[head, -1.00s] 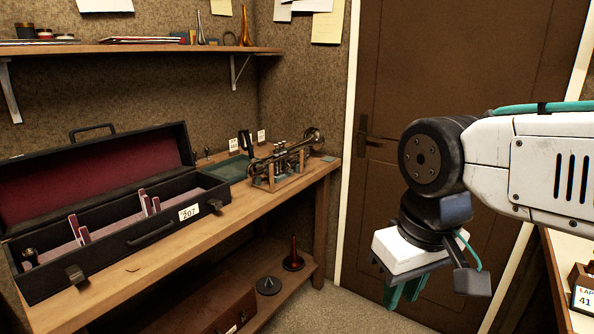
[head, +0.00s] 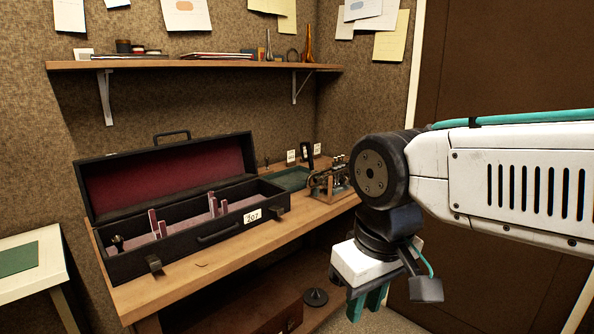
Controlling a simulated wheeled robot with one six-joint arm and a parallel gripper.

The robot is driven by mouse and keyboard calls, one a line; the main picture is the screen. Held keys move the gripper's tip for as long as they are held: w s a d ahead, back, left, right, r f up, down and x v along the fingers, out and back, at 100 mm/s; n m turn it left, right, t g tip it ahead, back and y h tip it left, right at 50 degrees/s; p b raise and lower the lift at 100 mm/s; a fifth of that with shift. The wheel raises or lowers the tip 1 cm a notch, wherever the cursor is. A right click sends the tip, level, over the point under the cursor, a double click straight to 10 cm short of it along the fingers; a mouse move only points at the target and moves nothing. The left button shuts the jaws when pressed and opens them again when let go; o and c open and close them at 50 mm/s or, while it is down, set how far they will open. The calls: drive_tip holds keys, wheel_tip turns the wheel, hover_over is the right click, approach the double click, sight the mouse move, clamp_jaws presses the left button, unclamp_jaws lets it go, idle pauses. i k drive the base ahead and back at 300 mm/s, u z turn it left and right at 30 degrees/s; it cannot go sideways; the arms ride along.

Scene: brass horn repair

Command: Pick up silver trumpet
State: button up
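The silver trumpet (head: 328,179) rests on a wooden stand at the right end of the wooden bench. It is partly hidden behind my arm, so its right end does not show. My gripper (head: 368,304) hangs pointing down, to the right of and in front of the bench. It is apart from the trumpet. Its teal fingers show as two pieces with a small gap between them, and nothing is seen between them.
An open black case (head: 200,240) with red lining and the label 207 fills much of the bench (head: 150,305). A green tray (head: 293,179) lies beside the trumpet. A shelf (head: 200,65) hangs above. A white table (head: 60,262) stands at left; a brown door (head: 500,60) is behind my arm.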

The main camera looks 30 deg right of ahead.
sight(343, 166)
drive_tip(key=u, duration=0.25)
drive_tip(key=i, duration=0.7)
drive_tip(key=z, duration=0.55)
drive_tip(key=i, duration=0.85)
drive_tip(key=z, duration=0.65)
